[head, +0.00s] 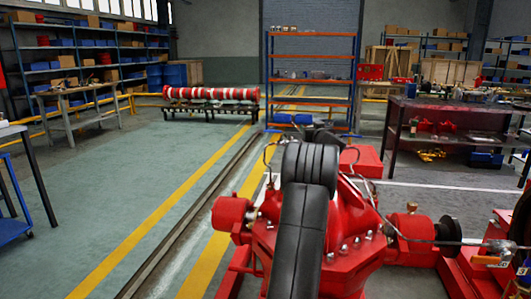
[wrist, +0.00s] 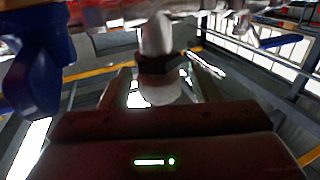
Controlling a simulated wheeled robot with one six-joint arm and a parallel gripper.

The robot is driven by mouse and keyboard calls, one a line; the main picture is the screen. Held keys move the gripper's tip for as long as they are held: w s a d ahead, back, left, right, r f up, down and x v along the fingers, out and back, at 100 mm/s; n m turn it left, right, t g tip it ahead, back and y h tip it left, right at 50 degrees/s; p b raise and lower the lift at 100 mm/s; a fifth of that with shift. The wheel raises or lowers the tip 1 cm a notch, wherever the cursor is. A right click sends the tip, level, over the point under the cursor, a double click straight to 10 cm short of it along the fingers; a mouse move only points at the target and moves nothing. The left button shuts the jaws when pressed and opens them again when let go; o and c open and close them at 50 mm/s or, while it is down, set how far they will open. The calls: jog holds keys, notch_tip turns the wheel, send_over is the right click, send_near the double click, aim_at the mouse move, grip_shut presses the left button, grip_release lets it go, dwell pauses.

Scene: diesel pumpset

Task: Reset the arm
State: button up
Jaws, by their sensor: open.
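My gripper (wrist: 158,66) shows in the wrist view, with its body across the bottom and its two fingers apart. A pale rounded fitting with a dark band (wrist: 160,62) shows between the fingers in the picture; I cannot tell whether it lies between them or beyond. Nothing is clearly held. In the head view my black arm rises in front of the red pumpset (head: 340,270) and hides part of it. The gripper cannot be made out clearly there.
A blue part (wrist: 38,65) is close at the left in the wrist view. A dark workbench (head: 455,108) stands right, an orange-and-blue shelf (head: 310,82) behind, and red-and-white rolls (head: 211,93) at the back. The floor (head: 100,195) left of the pumpset is clear.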

jog(key=shift+f+m+h+b, duration=0.25)
jog(key=shift+m+h+b, duration=1.15)
jog(key=shift+b, duration=2.3)
jog(key=shift+r+h+b, duration=0.2)
jog(key=shift+h+b, duration=0.6)
jog(key=shift+h, duration=0.3)
jog(key=shift+a, duration=0.1)
